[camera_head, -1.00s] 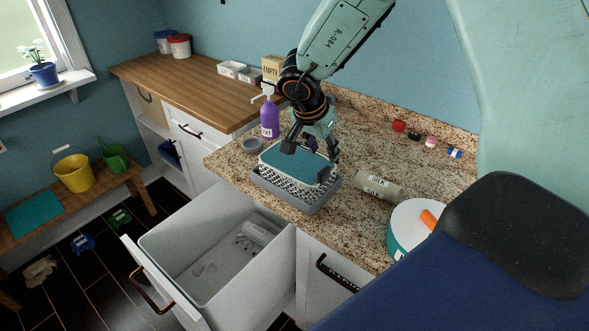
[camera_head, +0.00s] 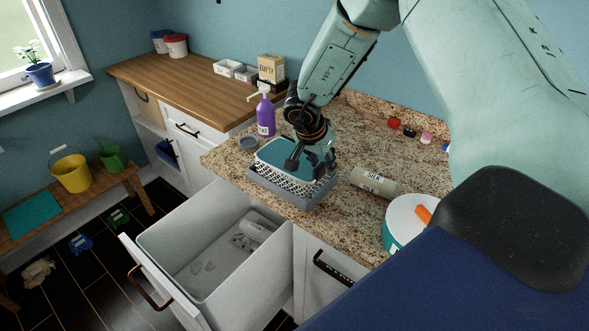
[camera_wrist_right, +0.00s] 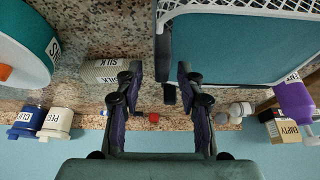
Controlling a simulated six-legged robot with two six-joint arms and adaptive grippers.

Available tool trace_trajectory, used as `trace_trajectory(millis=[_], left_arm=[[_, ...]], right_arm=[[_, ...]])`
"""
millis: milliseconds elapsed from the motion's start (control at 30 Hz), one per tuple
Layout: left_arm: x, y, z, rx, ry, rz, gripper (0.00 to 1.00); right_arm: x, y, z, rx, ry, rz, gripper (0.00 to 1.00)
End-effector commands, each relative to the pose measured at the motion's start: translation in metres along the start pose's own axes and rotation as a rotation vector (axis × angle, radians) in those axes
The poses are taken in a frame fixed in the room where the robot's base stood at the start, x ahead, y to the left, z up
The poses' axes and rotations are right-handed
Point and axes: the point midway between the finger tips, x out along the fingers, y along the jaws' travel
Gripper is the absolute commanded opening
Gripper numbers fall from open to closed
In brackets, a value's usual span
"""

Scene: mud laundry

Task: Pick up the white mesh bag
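The white mesh bag (camera_head: 270,157) has a teal top panel and white mesh sides, and sits in a shallow grey tray (camera_head: 312,200) on the granite counter. My right gripper (camera_head: 312,162) is over the bag's right end, fingers pointing down. In the right wrist view the bag (camera_wrist_right: 240,45) fills the top right. The gripper (camera_wrist_right: 160,72) is open there, with a dark tab on the bag's near edge between or just beyond the fingers. Whether the fingers touch it I cannot tell. My left gripper is not in view.
A grey-green SILK roll (camera_head: 372,183) and a white-and-teal round container (camera_head: 408,215) lie right of the tray. A purple pump bottle (camera_head: 265,115) and a small grey dish (camera_head: 249,144) stand behind left. An open drawer (camera_head: 205,255) is below in front.

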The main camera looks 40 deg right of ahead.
Motion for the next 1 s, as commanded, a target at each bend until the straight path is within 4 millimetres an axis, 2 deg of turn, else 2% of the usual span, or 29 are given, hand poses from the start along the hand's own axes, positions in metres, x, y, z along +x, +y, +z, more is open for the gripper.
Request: trace_trajectory(millis=[67,400,1000], left_arm=[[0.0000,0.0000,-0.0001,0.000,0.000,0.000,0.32],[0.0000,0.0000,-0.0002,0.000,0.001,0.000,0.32],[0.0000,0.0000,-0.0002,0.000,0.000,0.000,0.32]], right_arm=[[0.0001,0.0000,0.0001,0.000,0.000,0.000,0.29],[0.0000,0.0002,0.0002,-0.001,0.000,0.000,0.00],[-0.0007,-0.0004,-0.0004,0.000,0.001,-0.001,0.00]])
